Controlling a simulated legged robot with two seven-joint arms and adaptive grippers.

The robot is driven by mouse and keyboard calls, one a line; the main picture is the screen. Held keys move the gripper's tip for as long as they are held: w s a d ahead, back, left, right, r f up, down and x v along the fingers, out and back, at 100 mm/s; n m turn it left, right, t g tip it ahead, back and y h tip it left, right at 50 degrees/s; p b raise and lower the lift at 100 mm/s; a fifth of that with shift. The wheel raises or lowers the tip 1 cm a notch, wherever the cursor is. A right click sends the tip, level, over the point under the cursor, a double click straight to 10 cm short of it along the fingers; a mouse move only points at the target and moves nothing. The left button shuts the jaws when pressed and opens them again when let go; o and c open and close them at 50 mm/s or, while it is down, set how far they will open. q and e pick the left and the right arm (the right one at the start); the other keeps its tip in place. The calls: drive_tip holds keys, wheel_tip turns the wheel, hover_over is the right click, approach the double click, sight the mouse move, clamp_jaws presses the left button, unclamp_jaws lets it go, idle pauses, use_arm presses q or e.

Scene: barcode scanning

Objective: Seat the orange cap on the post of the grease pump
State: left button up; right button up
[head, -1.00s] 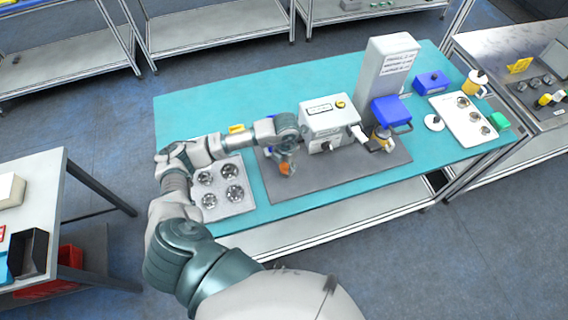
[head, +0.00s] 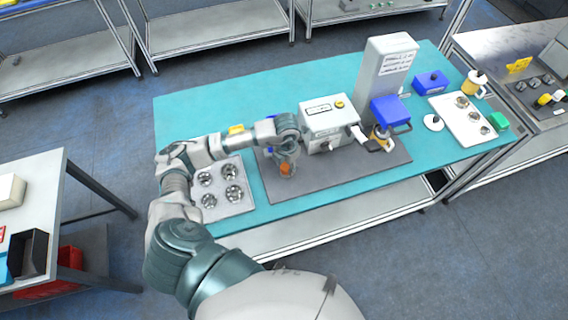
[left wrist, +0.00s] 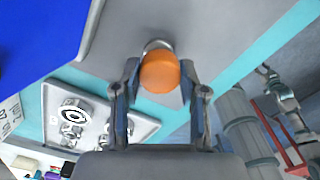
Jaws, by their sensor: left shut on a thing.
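My left gripper (head: 284,166) is shut on the orange cap (head: 286,170), low over the front left part of the grey mat. In the left wrist view the orange cap (left wrist: 160,73) sits between the two fingertips of my left gripper (left wrist: 160,84). A shiny rounded metal edge (left wrist: 158,44) shows just beyond the cap; I cannot tell whether they touch. I cannot clearly identify the grease pump or its post. A white machine (head: 325,118) stands just right of the gripper. My right gripper is not in view.
The grey mat (head: 330,178) lies on the teal table (head: 230,108). A tray with several metal parts (head: 236,208) lies left of the mat. A tall white column (head: 384,78) and a blue-topped device (head: 390,110) stand to the right. The mat's front strip is clear.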

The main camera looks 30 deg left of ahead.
use_arm(q)
drive_tip(key=shift+d, duration=0.2)
drive_tip(key=shift+a, duration=0.2)
drive_tip(key=shift+d+r, duration=0.1)
drive_tip(key=shift+d, duration=0.5)
drive_tip(key=shift+a+f, duration=0.3)
drive_tip(key=shift+a, duration=0.45)
drive_tip(key=shift+a+f, duration=0.1)
drive_tip(key=shift+a, duration=0.1)
drive_tip(key=shift+b, duration=0.35)
drive_tip(key=shift+d, duration=0.2)
drive_tip(key=shift+f, duration=0.15)
drive_tip(key=shift+a+f+b, duration=0.2)
drive_tip(key=shift+f+b, duration=0.1)
drive_tip(key=shift+b, duration=0.15)
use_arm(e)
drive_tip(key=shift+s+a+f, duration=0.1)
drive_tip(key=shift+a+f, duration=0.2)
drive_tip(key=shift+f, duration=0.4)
